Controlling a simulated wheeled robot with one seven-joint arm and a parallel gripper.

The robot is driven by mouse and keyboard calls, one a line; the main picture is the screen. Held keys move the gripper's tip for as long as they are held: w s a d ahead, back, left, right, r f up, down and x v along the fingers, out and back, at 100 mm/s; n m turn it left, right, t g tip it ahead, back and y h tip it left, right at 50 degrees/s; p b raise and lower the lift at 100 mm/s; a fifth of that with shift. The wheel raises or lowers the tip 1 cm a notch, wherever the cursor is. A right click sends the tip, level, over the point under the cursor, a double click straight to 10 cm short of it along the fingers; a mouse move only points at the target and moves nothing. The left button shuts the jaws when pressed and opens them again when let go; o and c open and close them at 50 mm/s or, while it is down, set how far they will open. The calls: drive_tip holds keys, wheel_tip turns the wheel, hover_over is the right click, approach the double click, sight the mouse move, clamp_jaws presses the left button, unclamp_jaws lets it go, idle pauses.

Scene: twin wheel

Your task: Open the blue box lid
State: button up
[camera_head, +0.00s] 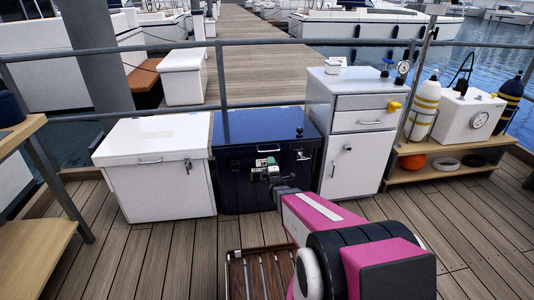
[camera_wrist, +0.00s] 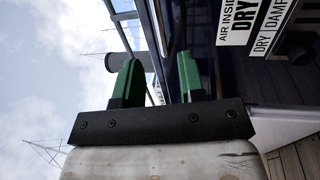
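The blue box (camera_head: 232,182) stands on the deck in the middle of the head view. Its dark blue lid (camera_head: 250,125) lies flat and looks closed, with a small black knob on top at the right. My gripper (camera_head: 266,163) is in front of the box's upper front face and hides part of it. In the wrist view my gripper (camera_wrist: 160,80) has its two green fingers apart, with no object clearly held between them. A dark blue surface with white labels (camera_wrist: 236,22) runs close beside the right finger. I cannot tell whether the fingers touch the box.
A white chest (camera_head: 158,180) stands left of the box, and a grey cabinet (camera_head: 350,155) stands close on its right. A metal railing (camera_head: 270,103) runs behind them. A wooden shelf (camera_head: 445,178) with diving tanks is at the right.

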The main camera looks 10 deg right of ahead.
drive_tip(key=w, duration=0.3)
drive_tip(key=w+r, duration=0.1)
drive_tip(key=w, duration=0.5)
drive_tip(key=shift+r, duration=0.3)
clamp_jaws()
